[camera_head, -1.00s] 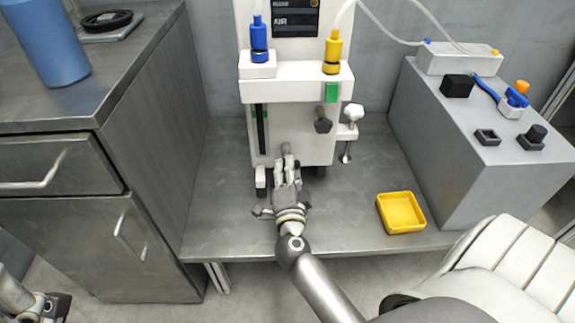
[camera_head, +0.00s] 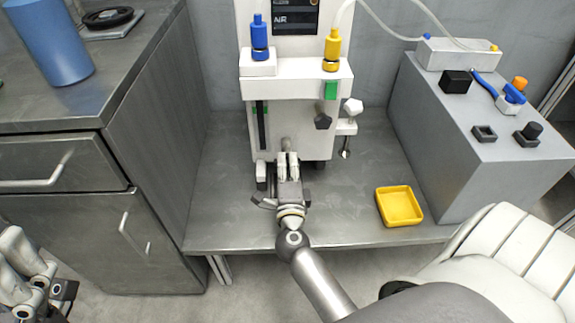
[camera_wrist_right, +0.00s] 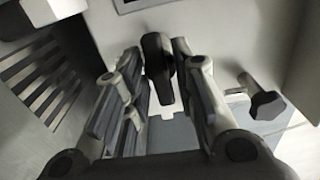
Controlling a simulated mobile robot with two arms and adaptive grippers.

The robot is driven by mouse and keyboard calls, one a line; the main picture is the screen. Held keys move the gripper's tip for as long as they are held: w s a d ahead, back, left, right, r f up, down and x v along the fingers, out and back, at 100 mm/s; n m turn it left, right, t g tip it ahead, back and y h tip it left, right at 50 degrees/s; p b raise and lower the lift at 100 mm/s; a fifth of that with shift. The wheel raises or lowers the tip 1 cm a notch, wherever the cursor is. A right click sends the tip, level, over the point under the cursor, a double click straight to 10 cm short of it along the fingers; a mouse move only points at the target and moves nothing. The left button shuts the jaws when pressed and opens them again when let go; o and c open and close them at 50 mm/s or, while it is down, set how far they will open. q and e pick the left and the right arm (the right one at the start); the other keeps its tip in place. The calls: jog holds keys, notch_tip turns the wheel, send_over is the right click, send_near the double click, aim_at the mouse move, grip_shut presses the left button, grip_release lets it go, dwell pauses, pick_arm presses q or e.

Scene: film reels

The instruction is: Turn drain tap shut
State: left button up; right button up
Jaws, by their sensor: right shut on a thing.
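The drain tap, a dark rounded handle (camera_wrist_right: 158,65), stands upright between the fingers of my right gripper (camera_wrist_right: 160,88) in the right wrist view. In the head view, my right gripper (camera_head: 288,160) is at the low front of the white machine (camera_head: 300,88), with its fingers drawn in around the tap, which they mostly hide. The right gripper is shut on the tap handle. Part of my left arm and gripper (camera_head: 40,285) shows at the lower left edge, away from the machine; its opening is unclear.
A dark knob (camera_head: 322,118) and a white knob (camera_head: 353,107) stick out from the machine, to the right of my gripper. A yellow tray (camera_head: 399,222) lies on the metal bench (camera_head: 345,215). A grey box (camera_head: 455,175) stands right; a cabinet (camera_head: 60,215) stands left.

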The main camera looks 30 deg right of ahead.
jog(key=shift+f, duration=0.1)
jog(key=o, duration=0.8)
jog(key=shift+c, duration=0.2)
jog(key=v, duration=1.2)
